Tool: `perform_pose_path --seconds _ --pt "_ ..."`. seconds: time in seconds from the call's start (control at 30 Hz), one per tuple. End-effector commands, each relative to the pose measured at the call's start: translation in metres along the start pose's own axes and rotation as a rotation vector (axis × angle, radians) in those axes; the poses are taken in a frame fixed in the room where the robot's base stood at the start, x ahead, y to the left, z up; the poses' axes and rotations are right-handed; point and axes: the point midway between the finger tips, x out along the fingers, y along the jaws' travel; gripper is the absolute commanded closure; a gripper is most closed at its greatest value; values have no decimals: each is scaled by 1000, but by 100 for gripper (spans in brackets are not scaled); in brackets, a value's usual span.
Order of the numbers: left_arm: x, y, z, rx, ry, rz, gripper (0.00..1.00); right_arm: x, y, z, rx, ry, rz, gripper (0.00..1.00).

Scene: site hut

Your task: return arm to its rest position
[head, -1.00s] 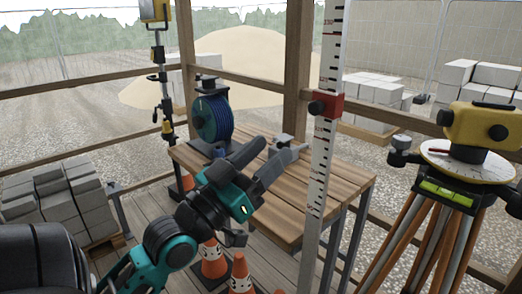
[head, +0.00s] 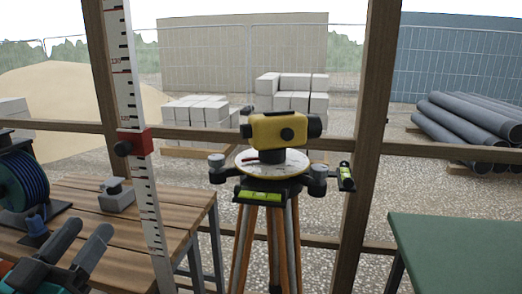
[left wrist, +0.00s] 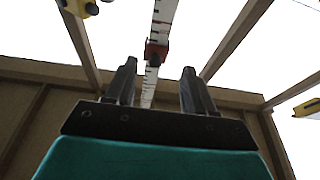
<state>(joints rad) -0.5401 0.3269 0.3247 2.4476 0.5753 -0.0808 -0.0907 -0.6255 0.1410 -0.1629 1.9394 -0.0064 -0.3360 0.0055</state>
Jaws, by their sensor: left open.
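My left gripper (head: 91,227) is at the lower left of the head view, in front of the wooden bench. Its two grey fingers are apart with nothing between them. In the left wrist view the open fingers (left wrist: 158,70) point up, with the white levelling staff (left wrist: 165,12) and its red clamp (left wrist: 155,52) seen beyond the gap. In the head view the staff (head: 122,75) stands to the right of the gripper, with the red clamp (head: 134,142) on it. Most of my left arm is out of frame. My right gripper does not show.
A blue cable reel (head: 22,180) and a small grey block (head: 117,196) sit on the bench (head: 185,215). A yellow level (head: 280,129) stands on a tripod (head: 272,245) at centre. A green table (head: 470,245) is at lower right. Wooden posts and rails (head: 372,120) stand around.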

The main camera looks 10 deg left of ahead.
Motion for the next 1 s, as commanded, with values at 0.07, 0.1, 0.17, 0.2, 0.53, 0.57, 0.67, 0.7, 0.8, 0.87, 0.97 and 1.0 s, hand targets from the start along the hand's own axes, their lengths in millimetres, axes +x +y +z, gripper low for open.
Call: perform_pose_path --seconds 0.07,0.1,0.17,0.2,0.53,0.57,0.67,0.7,0.8,0.87,0.97,1.0 --pt "-6 5 49 -8 -123 -10 46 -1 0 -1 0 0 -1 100" --pt "-11 10 77 -9 -193 -12 46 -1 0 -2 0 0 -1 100" --pt "-23 21 120 -8 -306 -7 46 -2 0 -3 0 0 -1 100" --pt "-34 30 148 -7 -380 -1 46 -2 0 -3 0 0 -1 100" --pt "-134 117 297 36 -831 114 46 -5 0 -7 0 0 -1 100" --pt "-140 122 302 40 -851 122 46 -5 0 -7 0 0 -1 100" --pt "-153 133 313 48 -891 140 46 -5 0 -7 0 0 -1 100" --pt "-155 135 315 50 -898 143 46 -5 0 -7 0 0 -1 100" --pt "-157 136 316 51 -904 146 46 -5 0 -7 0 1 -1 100" --pt "-157 136 316 51 -903 146 46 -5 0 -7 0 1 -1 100" --pt "-156 136 316 51 -902 146 46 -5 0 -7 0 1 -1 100" --pt "-156 136 316 51 -902 145 46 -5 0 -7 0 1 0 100"
